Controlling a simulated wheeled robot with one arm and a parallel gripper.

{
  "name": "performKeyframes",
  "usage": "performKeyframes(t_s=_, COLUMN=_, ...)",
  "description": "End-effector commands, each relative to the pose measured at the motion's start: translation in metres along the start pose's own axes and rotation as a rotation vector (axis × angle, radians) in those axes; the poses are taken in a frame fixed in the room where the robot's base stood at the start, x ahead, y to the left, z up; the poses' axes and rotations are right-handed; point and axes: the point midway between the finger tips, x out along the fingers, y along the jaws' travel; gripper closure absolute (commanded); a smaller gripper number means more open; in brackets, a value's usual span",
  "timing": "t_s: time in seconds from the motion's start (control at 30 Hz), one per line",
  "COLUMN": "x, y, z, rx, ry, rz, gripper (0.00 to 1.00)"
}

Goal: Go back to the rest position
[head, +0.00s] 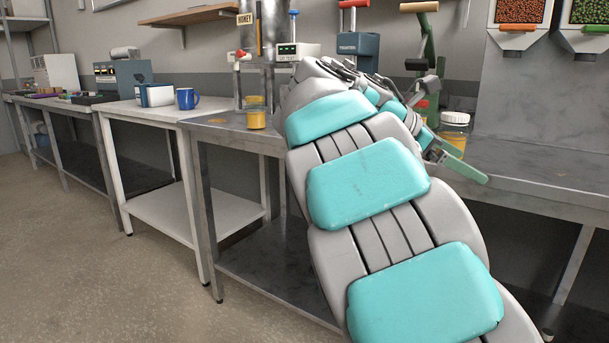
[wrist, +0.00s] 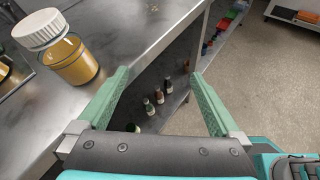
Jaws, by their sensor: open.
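My arm reaches from the lower right toward the counter in the head view. My gripper shows in the wrist view (wrist: 160,75) with its two green fingers apart and nothing between them. In the head view it is partly hidden behind my arm. A honey jar with a white lid (head: 453,136) stands upright on the metal counter close by my gripper. In the wrist view the lidded jar (wrist: 72,62) is to the left of the fingers, apart from them.
An amber jar without a visible lid (head: 256,118) stands by the honey tank (head: 265,30). A blue mug (head: 187,98) is on the white table. Small bottles (wrist: 160,97) stand on a lower shelf. Open floor (head: 110,270) lies at the left.

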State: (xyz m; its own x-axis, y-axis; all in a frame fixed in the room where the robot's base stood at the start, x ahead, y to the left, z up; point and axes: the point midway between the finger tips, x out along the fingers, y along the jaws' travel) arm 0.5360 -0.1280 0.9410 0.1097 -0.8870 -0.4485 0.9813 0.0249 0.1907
Motion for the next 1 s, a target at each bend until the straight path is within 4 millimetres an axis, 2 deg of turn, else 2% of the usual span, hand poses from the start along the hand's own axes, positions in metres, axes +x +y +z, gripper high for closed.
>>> performKeyframes(t_s=0.17, x=0.032, y=-0.049, z=-0.024, rx=0.162, ry=0.116, rz=-0.074, gripper=0.0)
performKeyframes(t_s=0.3, x=0.055, y=-0.102, z=-0.061, rx=0.34, ry=0.242, rz=-0.168, gripper=0.0)
performKeyframes(t_s=0.47, x=0.067, y=-0.166, z=-0.111, rx=0.554, ry=0.378, rz=-0.309, gripper=0.0)
performKeyframes(t_s=0.63, x=0.063, y=-0.237, z=-0.172, rx=0.776, ry=0.498, rz=-0.503, gripper=0.0)
performKeyframes(t_s=0.8, x=0.042, y=-0.308, z=-0.231, rx=0.984, ry=0.574, rz=-0.734, gripper=0.0)
performKeyframes(t_s=0.9, x=0.027, y=-0.345, z=-0.26, rx=1.08, ry=0.589, rz=-0.867, gripper=0.0)
performKeyframes(t_s=1.0, x=0.014, y=-0.372, z=-0.281, rx=1.153, ry=0.588, rz=-0.971, gripper=0.0)
